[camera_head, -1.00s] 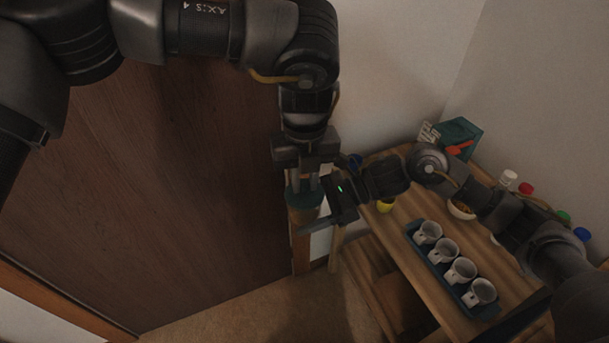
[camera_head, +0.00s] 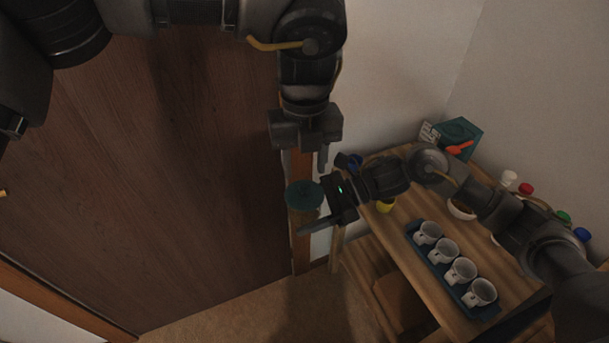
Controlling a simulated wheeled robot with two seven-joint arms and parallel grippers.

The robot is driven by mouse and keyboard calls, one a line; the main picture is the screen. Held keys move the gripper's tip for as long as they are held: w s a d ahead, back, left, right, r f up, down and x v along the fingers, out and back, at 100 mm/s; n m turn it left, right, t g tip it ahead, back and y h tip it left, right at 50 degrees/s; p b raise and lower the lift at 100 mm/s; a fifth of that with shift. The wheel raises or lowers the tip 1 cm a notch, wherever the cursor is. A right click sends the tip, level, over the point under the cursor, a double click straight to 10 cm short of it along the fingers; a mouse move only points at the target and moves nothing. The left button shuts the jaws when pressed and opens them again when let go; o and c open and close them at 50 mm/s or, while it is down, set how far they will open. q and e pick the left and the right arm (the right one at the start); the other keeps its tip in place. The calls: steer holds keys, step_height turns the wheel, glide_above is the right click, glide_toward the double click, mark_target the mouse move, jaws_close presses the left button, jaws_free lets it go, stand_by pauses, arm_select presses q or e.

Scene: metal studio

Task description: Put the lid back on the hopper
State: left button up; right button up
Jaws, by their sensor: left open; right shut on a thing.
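A round teal lid (camera_head: 304,195) sits on top of the hopper (camera_head: 303,218), a small brownish container held in the air in front of the dark door. The lid looks about level; whether it is fully seated I cannot tell. My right gripper (camera_head: 318,212) is shut on the hopper from the right, with one finger showing along its near side and the other mostly hidden. My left gripper (camera_head: 308,158) is open and empty, pointing down just above the lid and apart from it.
A wooden table (camera_head: 398,237) stands at the right. On it are a blue tray (camera_head: 437,268) with several white mugs, a bowl (camera_head: 461,210), a yellow item (camera_head: 385,206), a teal box (camera_head: 459,135) and several capped bottles (camera_head: 526,189). A dark wooden door (camera_head: 180,190) fills the left.

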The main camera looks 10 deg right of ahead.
arm_select(q)
step_height(320, 180, up, 7)
steer(key=shift+r, duration=0.15)
steer(key=shift+d, duration=0.1)
stand_by(0.8)
